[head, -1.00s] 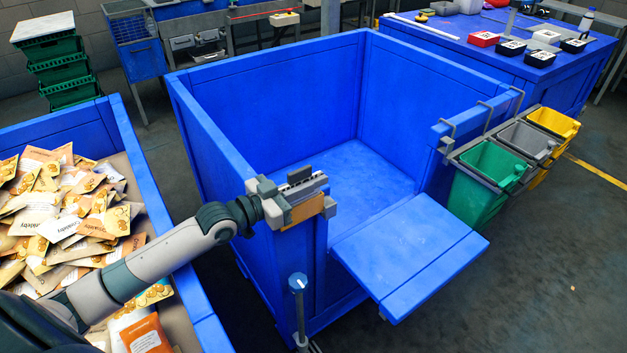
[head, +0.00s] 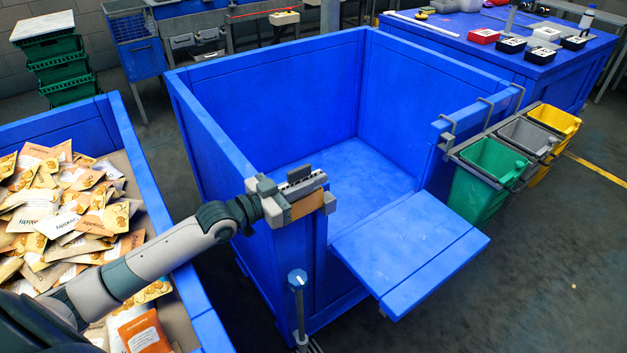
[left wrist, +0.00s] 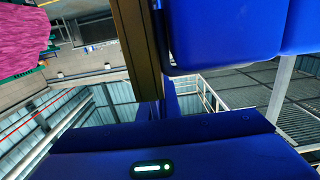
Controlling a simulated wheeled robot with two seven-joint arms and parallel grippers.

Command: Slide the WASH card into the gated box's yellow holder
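My left gripper (head: 305,184) is at the near corner post of the blue gated box (head: 205,135), beside the box's lowered front flap. A small tan plate (head: 307,205) shows right under the fingers, against the top of the post. I cannot tell whether it is the WASH card or the yellow holder, and no lettering can be read. The fingers' gap is hidden, so I cannot see what is between them. In the left wrist view, a dark brown strip (left wrist: 134,45) runs down beside blue panels. My right gripper is out of view.
The flap (head: 410,250) juts out on the front right. Green, grey and yellow bins (head: 485,180) hang on the box's right side. A blue crate of snack packets (head: 140,190) stands at the left. A blue-topped post (head: 297,280) stands in front.

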